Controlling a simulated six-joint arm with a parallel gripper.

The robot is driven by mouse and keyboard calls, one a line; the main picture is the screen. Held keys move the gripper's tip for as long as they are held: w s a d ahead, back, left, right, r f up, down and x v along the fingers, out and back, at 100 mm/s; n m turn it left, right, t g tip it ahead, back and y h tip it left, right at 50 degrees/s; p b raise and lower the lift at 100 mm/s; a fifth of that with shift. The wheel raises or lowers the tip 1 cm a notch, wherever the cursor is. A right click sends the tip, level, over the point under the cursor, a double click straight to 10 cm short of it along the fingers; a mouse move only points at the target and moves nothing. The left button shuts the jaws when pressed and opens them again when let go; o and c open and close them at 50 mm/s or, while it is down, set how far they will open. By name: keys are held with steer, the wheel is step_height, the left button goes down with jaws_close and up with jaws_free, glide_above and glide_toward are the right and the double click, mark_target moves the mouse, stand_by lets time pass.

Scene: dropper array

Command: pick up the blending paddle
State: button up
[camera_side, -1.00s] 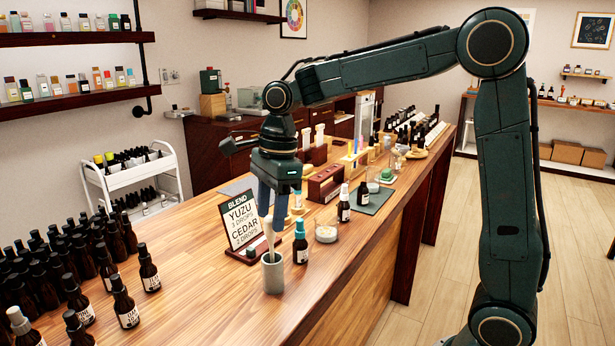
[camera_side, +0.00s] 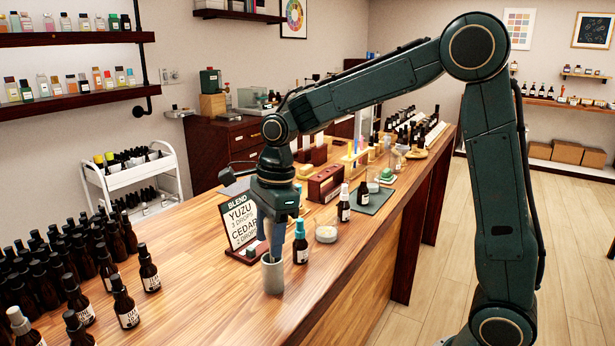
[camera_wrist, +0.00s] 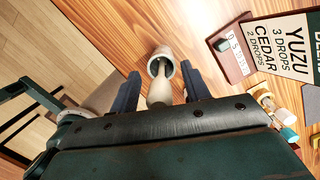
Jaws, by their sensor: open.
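The pale blending paddle (camera_wrist: 159,92) stands in a grey cup (camera_side: 272,276) on the wooden counter. In the wrist view the cup (camera_wrist: 160,56) sits just beyond the fingertips. My gripper (camera_side: 274,240) points down over the cup and is open. In the wrist view my gripper (camera_wrist: 161,88) has one finger on each side of the paddle, with a visible gap at both sides. In the side view the fingers and gripper body hide most of the paddle.
A bottle with a turquoise cap (camera_side: 301,247) stands close right of the cup. A dark BLEND sign (camera_side: 240,222) stands behind it to the left. A small round dish (camera_side: 326,234) is at right. Many dark bottles crowd the left; the counter's front is clear.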

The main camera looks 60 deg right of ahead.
steer(key=shift+c, duration=0.2)
jaws_close()
steer(key=shift+r, duration=0.15)
steer(key=shift+r, duration=4.9)
